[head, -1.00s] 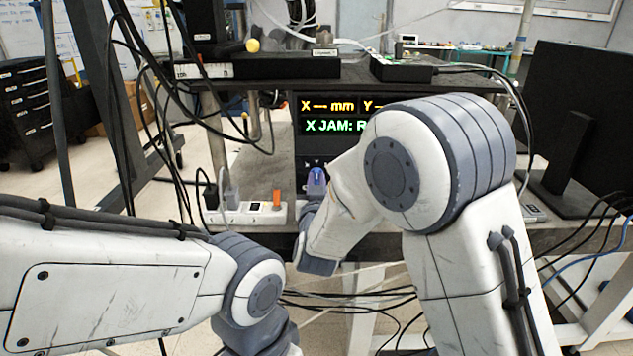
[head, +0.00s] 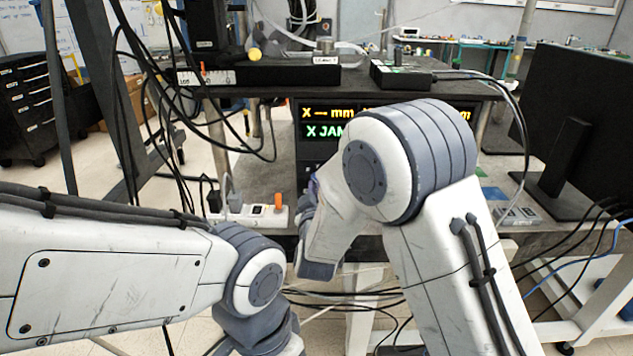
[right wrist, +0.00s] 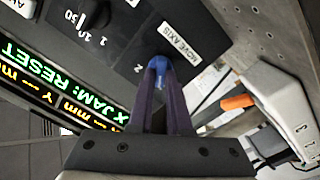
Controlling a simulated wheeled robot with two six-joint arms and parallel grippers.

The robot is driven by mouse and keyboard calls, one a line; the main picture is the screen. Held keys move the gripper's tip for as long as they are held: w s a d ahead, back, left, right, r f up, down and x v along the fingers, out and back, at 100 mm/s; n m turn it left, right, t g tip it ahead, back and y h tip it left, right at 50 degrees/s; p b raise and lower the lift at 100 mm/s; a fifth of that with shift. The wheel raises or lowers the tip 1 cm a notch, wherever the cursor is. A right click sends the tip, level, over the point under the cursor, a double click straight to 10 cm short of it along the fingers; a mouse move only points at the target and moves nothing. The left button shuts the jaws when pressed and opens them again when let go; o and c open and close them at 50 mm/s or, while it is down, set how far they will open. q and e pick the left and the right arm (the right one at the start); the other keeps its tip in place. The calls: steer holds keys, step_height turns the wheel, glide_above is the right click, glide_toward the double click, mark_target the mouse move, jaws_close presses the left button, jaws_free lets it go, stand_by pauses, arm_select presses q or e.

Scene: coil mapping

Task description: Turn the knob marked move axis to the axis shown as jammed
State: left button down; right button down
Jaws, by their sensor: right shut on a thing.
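The blue move-axis knob (right wrist: 159,64) sits on a black panel beside a white label (right wrist: 180,42) reading MOVE AXIS. My right gripper (right wrist: 160,72) is shut on this knob, with its dark fingers on either side. A small white letter, seemingly Z, is left of the knob; the fingers hide part of the dial. The display (right wrist: 65,85) reads X JAM: RESET in green in the right wrist view. In the head view the display (head: 322,131) is partly covered by my right arm. My left gripper is out of view.
A white power strip (head: 252,216) with an orange switch lies left of the panel. Cables hang at the left, and a monitor (head: 580,130) stands at the right.

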steer(key=shift+a+n+p, duration=0.1)
steer(key=shift+n+p, duration=0.2)
steer(key=shift+n, duration=0.5)
steer(key=c, duration=0.9)
jaws_free()
steer(key=shift+o, duration=0.2)
steer(key=s, duration=1)
steer(key=shift+s, duration=0.3)
